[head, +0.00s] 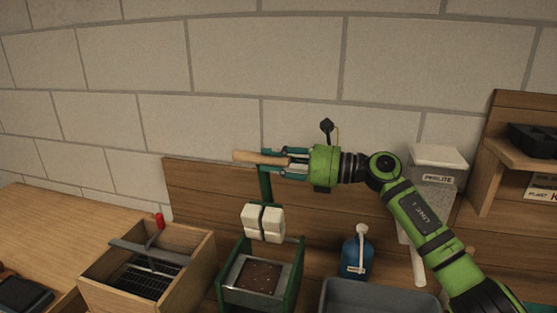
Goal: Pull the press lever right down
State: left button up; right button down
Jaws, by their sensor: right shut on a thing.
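The press (299,271) is a green frame at the lower centre of the head view, with a dark brown block or soil surface in its base. A green post rises behind a pair of cream blocks (252,222) that hang above the base. The press lever has a light wooden handle (256,158), high above the base and roughly level. My right gripper (284,160) reaches in from the right and is shut on the handle, whose left end sticks out past the fingers. The lever's far part is partly hidden by the gripper. My left gripper is not in view.
A wooden box (190,274) with a dark grid and a red-knobbed bar stands left of the press. A blue bottle (356,256), a grey tub (375,297) and a perlite container (438,160) are on the right. A wooden shelf (510,149) is at far right.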

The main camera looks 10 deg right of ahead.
jog(key=s+a+f+n+b, duration=0.2)
jog(key=s+f+b, duration=0.2)
jog(key=s+b, duration=0.1)
jog(key=s+a+f+n+b, duration=0.3)
jog(key=s+b, duration=0.2)
jog(key=s, duration=0.1)
jog(key=shift+s+f+n+b, duration=0.3)
jog(key=shift+s+f+b, duration=0.1)
jog(key=c, duration=1)
grip_release()
jog(key=shift+c, duration=0.2)
jog(key=v, duration=1.2)
